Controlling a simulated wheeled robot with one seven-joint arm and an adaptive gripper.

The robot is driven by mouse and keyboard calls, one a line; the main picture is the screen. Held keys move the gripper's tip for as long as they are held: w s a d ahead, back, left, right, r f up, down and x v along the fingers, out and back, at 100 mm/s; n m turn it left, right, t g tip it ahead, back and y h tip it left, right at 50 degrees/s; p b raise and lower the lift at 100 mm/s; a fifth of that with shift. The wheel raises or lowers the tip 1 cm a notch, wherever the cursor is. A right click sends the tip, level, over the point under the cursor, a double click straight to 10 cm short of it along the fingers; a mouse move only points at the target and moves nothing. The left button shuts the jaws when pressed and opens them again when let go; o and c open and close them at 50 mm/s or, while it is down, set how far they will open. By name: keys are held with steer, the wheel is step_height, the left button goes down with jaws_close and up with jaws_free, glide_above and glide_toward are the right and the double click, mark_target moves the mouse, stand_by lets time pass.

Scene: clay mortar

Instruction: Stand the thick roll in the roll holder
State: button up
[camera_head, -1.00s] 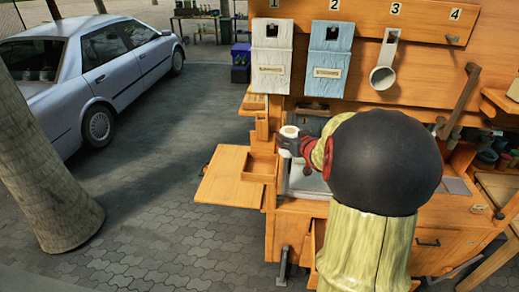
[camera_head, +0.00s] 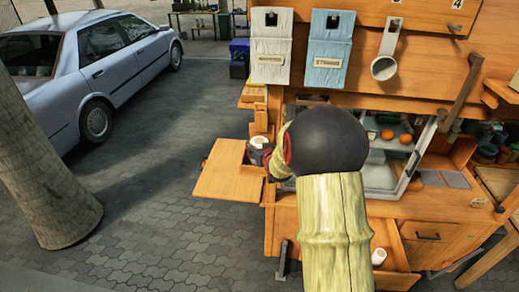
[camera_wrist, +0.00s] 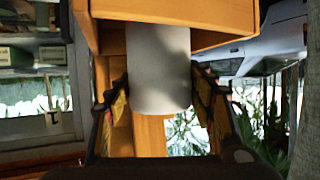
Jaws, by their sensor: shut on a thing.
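The thick white roll (camera_head: 259,140) is in my gripper (camera_head: 268,150) at the left side of the wooden cart. In the wrist view the roll (camera_wrist: 159,75) lies between the two dark fingers, which are shut on it. Its far end is hidden behind a wooden board. An open wooden box (camera_head: 252,170), seemingly the roll holder, sits on the cart's left side, and the roll appears at or just over it. My arm hides part of the box, so I cannot tell how deep the roll is or whether it touches the bottom.
A smaller white roll (camera_head: 378,257) lies in an open drawer at the front right. A wooden side shelf (camera_head: 222,180) juts out left. Blue and white dispensers (camera_head: 328,55) hang on the back panel.

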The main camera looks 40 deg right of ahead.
steer(key=shift+f, duration=0.35)
steer(key=shift+f, duration=0.15)
steer(key=o, duration=1.4)
